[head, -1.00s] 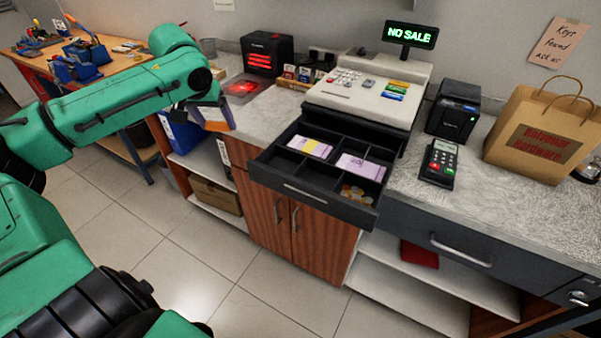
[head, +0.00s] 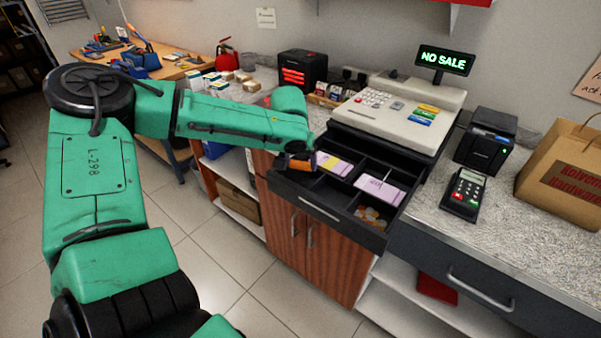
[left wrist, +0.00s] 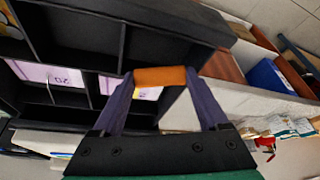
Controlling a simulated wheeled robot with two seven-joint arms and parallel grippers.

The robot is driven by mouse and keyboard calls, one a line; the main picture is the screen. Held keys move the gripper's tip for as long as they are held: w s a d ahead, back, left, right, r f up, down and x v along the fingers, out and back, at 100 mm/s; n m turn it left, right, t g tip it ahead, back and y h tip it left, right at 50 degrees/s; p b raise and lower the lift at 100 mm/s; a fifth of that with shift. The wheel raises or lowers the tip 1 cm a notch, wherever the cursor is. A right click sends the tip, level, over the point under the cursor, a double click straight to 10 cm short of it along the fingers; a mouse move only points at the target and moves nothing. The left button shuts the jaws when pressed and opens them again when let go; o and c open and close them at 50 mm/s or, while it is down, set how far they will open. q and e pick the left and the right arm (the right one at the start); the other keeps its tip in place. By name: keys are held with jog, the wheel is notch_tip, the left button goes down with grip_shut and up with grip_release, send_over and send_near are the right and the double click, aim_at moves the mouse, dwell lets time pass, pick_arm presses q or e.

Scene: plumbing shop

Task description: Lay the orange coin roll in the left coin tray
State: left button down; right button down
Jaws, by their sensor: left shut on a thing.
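My left gripper (head: 299,160) is shut on the orange coin roll (head: 302,164) above the left end of the open cash drawer (head: 320,208). In the left wrist view the orange roll (left wrist: 160,76) lies crosswise between the two fingertips of the left gripper (left wrist: 160,80). The drawer's front row has a left coin tray, largely hidden by my gripper in the head view, an empty middle tray (head: 334,192), and a right tray holding coins (head: 371,217). The left wrist view shows empty compartments beyond the roll. My right gripper is not in view.
Banknotes (head: 333,164) and purple notes (head: 380,190) lie in the back compartments. The cash register (head: 395,110) stands behind the drawer. A card terminal (head: 465,193) and a paper bag (head: 560,170) are on the counter to the right.

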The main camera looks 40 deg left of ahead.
aim_at(301, 182)
pick_arm(q)
notch_tip(301, 182, down, 4)
jog(key=shift+s+a, duration=0.15)
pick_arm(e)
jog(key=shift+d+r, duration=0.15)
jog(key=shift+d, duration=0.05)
pick_arm(q)
jog(key=shift+f, duration=0.1)
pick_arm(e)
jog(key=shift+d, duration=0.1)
pick_arm(q)
jog(key=shift+f, duration=0.15)
jog(key=shift+f+b, duration=0.45)
jog(key=shift+b, duration=0.2)
jog(key=shift+c, duration=0.9)
grip_release()
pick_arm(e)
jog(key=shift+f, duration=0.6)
